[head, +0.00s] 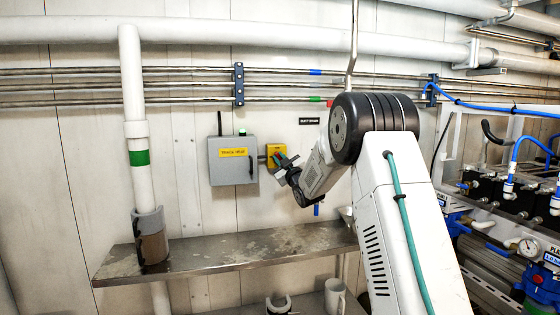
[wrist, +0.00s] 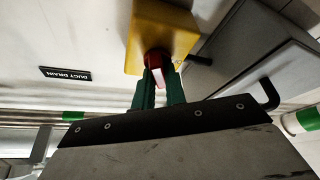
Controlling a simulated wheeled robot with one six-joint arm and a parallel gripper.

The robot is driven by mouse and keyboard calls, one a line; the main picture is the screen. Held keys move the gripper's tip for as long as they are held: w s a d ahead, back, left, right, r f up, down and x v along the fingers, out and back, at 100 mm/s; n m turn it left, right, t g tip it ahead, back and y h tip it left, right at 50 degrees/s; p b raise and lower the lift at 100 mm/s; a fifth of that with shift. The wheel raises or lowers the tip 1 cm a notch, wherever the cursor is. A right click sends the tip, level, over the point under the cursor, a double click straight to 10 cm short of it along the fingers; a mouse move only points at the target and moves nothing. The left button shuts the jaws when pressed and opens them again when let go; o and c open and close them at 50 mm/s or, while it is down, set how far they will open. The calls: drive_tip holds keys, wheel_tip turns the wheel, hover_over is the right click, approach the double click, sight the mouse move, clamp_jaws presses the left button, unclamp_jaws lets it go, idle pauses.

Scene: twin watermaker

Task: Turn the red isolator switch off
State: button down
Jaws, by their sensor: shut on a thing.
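The red isolator switch (wrist: 157,60) is a red knob on a yellow box, seen from close by in the wrist view. The yellow box (head: 272,151) is fixed to the wall right of a grey cabinet in the head view, and it also fills the top of the wrist view (wrist: 162,25). My gripper (wrist: 158,78) has its green fingers shut on the red knob, one on each side. In the head view my gripper (head: 280,160) reaches the box from the right and hides most of the knob. The knob's exact angle is hard to tell.
The grey cabinet (head: 233,172) with a yellow label and a handle is just left of the box. A metal shelf (head: 220,258) runs below. Pumps and blue hoses (head: 510,160) are at right. Pipes run above.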

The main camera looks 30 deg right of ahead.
drive_tip(key=n+y, duration=0.1)
drive_tip(key=n, duration=0.2)
drive_tip(key=n+g+y, duration=0.1)
drive_tip(key=n, duration=0.3)
drive_tip(key=shift+g+y, duration=0.3)
drive_tip(key=n+g, duration=0.1)
drive_tip(key=n, duration=0.2)
drive_tip(key=n+g, duration=0.1)
drive_tip(key=n, duration=0.2)
drive_tip(key=shift+y, duration=0.4)
drive_tip(key=shift+n, duration=0.4)
drive_tip(key=c, duration=1.4)
unclamp_jaws()
drive_tip(key=shift+c, duration=0.2)
drive_tip(key=s, duration=0.7)
drive_tip(key=shift+s+d, duration=0.35)
drive_tip(key=shift+d, duration=0.1)
